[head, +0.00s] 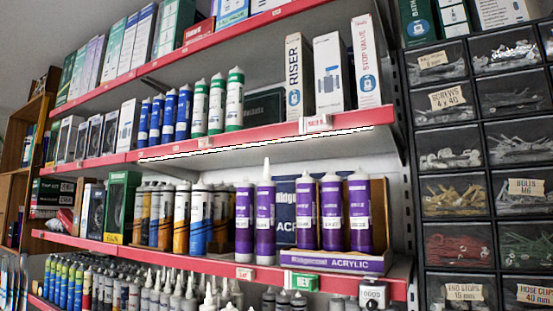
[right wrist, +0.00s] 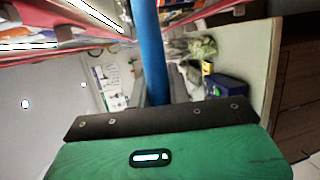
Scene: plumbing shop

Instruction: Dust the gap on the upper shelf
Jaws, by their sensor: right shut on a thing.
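In the head view the upper shelf (head: 290,135) has a red front edge with a white strip along it. On it, a gap (head: 264,108) lies between the green-capped white tubes (head: 217,102) and the RISER box (head: 298,77). A dark green box stands at the back of this gap. In the right wrist view my right gripper (right wrist: 155,98) is shut on a long blue handle (right wrist: 149,45), which runs up and out of the frame. The handle's far end is not seen. Neither gripper shows in the head view.
A lower shelf (head: 225,260) holds purple tubes (head: 265,215) and a cardboard display box (head: 335,262). Several drawers of fittings (head: 450,145) stand at the right. Two more boxes stand close beside the RISER box. A higher shelf (head: 240,30) with boxes hangs above.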

